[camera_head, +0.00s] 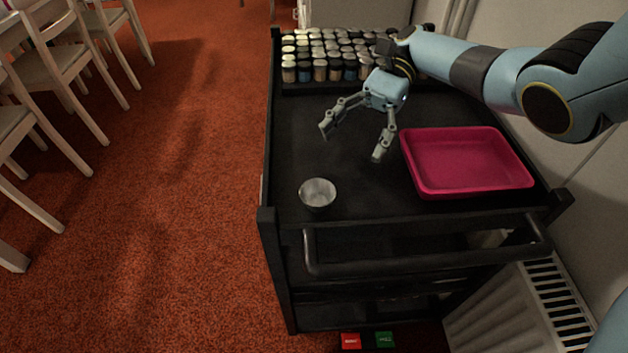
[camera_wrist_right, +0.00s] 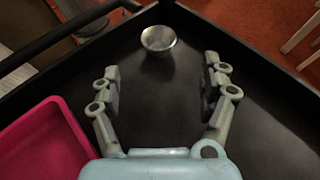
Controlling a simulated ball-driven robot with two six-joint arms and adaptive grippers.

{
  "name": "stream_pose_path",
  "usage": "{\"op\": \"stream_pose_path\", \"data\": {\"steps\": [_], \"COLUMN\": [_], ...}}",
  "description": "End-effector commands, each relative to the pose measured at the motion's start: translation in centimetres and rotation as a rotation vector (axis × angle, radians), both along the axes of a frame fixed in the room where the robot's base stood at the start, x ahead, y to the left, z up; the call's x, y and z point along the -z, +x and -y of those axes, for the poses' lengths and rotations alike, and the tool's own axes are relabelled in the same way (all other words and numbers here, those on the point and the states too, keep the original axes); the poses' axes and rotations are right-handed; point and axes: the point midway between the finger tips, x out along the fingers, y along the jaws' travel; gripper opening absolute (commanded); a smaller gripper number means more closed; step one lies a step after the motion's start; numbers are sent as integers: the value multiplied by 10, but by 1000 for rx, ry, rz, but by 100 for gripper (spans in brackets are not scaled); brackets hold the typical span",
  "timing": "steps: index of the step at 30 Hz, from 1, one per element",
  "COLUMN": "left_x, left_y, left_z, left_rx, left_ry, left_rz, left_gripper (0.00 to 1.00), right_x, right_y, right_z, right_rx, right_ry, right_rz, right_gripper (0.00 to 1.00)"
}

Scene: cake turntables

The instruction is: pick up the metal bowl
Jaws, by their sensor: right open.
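The metal bowl (camera_head: 318,194) is small, silver and round, and stands upright on the black cart top near its front left corner. In the right wrist view the bowl (camera_wrist_right: 158,39) lies ahead of the fingertips, roughly between their lines. My right gripper (camera_head: 352,144) is open and empty above the cart top, behind the bowl and apart from it. Its two spread fingers also show in the right wrist view (camera_wrist_right: 160,80). My left gripper is not in view.
A pink tray (camera_head: 466,188) stands on the cart top (camera_head: 300,130) right of the bowl. Several rows of small jars (camera_head: 320,73) stand at the back. A handle bar (camera_head: 420,264) runs along the cart's front. A radiator (camera_head: 530,310) stands at the front right.

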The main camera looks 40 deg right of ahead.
Motion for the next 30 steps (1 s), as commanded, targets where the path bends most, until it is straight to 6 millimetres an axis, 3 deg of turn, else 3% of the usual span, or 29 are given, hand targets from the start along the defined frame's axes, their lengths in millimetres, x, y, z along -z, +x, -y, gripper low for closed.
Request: {"op": "stream_pose_path", "data": {"steps": [1,7,17,24,30], "left_x": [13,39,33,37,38], "left_y": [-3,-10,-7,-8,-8], "left_z": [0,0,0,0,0], "left_rx": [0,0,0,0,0], "left_ry": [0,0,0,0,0], "left_rz": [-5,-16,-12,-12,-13], "left_gripper": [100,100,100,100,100], "right_x": [10,14,19,33,36], "right_y": [-2,-10,-19,-28,-30], "right_z": [-3,-19,-50,-83,-91], "right_rx": [-2,-8,-8,-8,-6], "right_ry": [-1,3,5,6,3], "right_rz": [0,-4,-4,-3,-3], "right_gripper": [79,79,79,79,79]}}
